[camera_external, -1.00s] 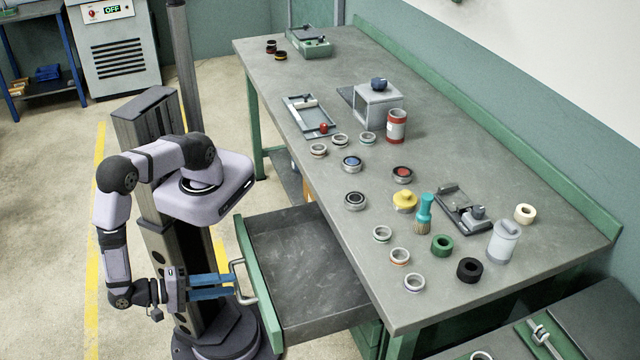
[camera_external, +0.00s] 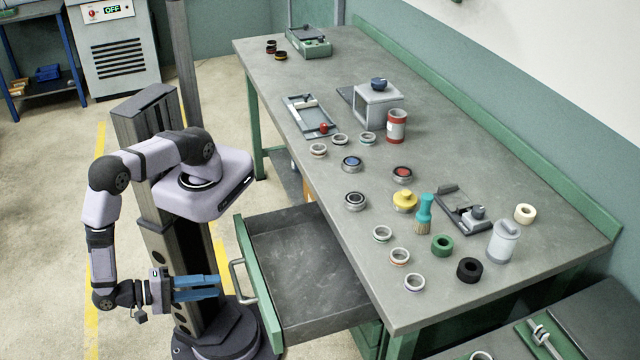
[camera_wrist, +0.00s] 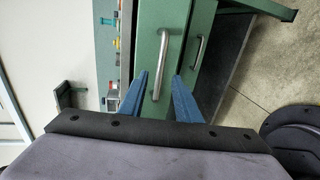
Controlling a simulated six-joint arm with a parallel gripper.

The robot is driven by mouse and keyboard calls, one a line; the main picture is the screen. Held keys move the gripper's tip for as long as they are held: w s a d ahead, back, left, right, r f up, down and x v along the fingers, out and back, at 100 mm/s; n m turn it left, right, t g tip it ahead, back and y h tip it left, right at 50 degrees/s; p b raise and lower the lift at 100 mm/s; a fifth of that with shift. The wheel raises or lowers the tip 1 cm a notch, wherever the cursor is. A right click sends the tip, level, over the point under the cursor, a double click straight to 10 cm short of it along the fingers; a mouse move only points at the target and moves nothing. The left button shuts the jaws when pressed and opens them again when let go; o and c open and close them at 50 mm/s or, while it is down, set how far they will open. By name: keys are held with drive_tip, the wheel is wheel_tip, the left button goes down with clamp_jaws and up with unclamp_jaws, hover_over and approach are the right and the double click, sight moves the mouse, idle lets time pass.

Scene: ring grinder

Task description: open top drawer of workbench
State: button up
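The top drawer (camera_external: 302,262) of the workbench (camera_external: 330,205) is pulled well out, and its grey inside is empty. Its green front carries a metal bar handle (camera_external: 236,279). My gripper (camera_external: 221,286) has blue fingers and is just left of the handle, pointing at it, with a small gap. In the wrist view, the two fingers of my gripper (camera_wrist: 160,74) are spread apart with nothing held. The drawer handle (camera_wrist: 162,66) shows beyond and between the fingertips.
A second handle (camera_wrist: 199,51) shows on another green front in the wrist view. Rings, a teal brush (camera_external: 424,212), a yellow-topped piece (camera_external: 405,200) and a canister (camera_external: 503,241) stand on the bench top. Open floor lies left of my arm.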

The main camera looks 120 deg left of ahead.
sight(235, 282)
drive_tip(key=shift+x, duration=3.7)
drive_tip(key=shift+c, duration=0.6)
